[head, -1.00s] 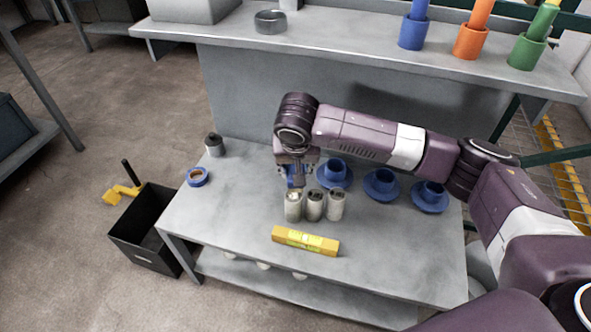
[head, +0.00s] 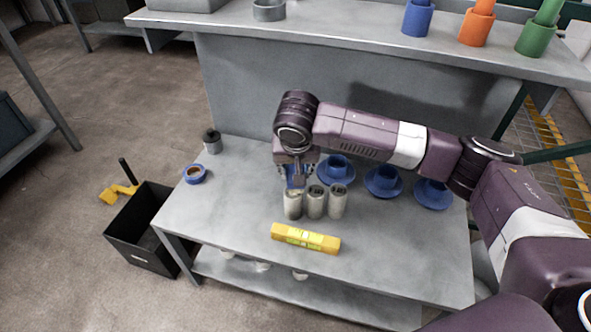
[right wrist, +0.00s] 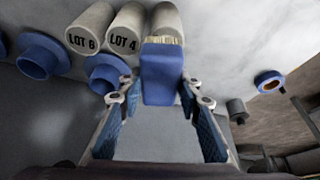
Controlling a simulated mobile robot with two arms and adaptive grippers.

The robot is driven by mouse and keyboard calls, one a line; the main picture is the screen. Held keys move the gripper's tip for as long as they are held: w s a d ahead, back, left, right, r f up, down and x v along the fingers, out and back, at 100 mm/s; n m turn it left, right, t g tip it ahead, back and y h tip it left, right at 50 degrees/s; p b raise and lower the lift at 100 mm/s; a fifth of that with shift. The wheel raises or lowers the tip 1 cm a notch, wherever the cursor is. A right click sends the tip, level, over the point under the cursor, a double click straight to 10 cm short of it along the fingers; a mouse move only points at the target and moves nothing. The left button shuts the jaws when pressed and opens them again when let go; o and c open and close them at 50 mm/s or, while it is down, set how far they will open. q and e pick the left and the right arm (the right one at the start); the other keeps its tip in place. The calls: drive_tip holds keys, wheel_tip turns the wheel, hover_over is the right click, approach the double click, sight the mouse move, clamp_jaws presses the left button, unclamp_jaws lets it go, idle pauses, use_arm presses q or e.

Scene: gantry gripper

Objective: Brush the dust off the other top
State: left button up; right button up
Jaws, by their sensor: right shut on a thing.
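Three pale cylinders stand upright in a row on the grey bench: left (head: 292,206), middle (head: 316,204) and right (head: 338,203). In the right wrist view, two carry labels, LOT 6 (right wrist: 84,40) and LOT 4 (right wrist: 123,40); the third (right wrist: 166,18) is partly behind the brush. My right gripper (head: 295,180) is shut on a blue brush (right wrist: 162,75) with pale bristles. It holds the brush at the left cylinder's top; I cannot tell whether the bristles touch. Dust on the tops is too small to make out. My left gripper is out of view.
A yellow level (head: 305,239) lies in front of the cylinders. Blue flanged sockets (head: 383,181) stand behind and right, partly under my arm. Blue tape (head: 195,174) and a dark-topped jar (head: 212,142) sit at left. A black bin (head: 140,245) stands on the floor.

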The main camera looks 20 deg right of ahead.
sight(291, 187)
drive_tip(key=shift+f, duration=1)
drive_tip(key=shift+s+a+r+p, duration=0.15)
drive_tip(key=shift+s+a+p, duration=0.35)
drive_tip(key=shift+p, duration=0.45)
drive_tip(key=shift+s+a+p, duration=0.15)
drive_tip(key=shift+s+p, duration=0.2)
drive_tip(key=shift+s, duration=0.1)
drive_tip(key=shift+s+a+p, duration=0.2)
drive_tip(key=shift+s+p, duration=0.1)
drive_tip(key=shift+p, duration=0.1)
drive_tip(key=shift+s+a+p, duration=0.25)
drive_tip(key=shift+s+p, duration=0.15)
drive_tip(key=shift+p, duration=0.05)
drive_tip(key=shift+f+p, duration=0.2)
drive_tip(key=shift+p, duration=0.4)
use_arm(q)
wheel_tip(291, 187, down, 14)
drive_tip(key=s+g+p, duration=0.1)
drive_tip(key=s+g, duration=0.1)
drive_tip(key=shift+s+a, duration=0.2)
use_arm(e)
drive_tip(key=shift+w+d, duration=0.6)
drive_tip(key=shift+w, duration=0.2)
drive_tip(key=shift+w+d, duration=0.55)
drive_tip(key=shift+w, duration=0.25)
